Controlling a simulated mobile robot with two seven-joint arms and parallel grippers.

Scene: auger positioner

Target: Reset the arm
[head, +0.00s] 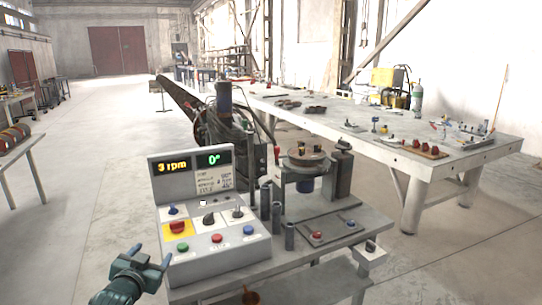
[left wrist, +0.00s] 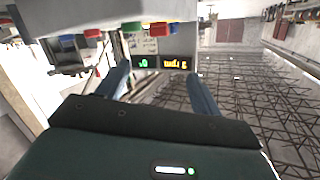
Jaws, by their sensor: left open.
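The control box (head: 215,235) stands on a small metal table, left of centre. Its display (head: 193,163) reads "3 rpm" in yellow and "0°" in green. The panel has a red button on a yellow plate (head: 177,227), a blue knob, a black knob, a lever switch (head: 238,212), and green (head: 182,247), red (head: 217,238) and blue (head: 248,230) buttons. The positioner with a round turntable (head: 305,156) stands behind right. My left gripper (head: 150,256) is open and empty, at the box's lower left, apart from it. The left wrist view shows the display (left wrist: 162,62) upside down beyond its fingers (left wrist: 160,85). My right gripper is out of view.
A long workbench (head: 455,163) with tools runs behind at right. The floor at left (head: 75,220) is clear.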

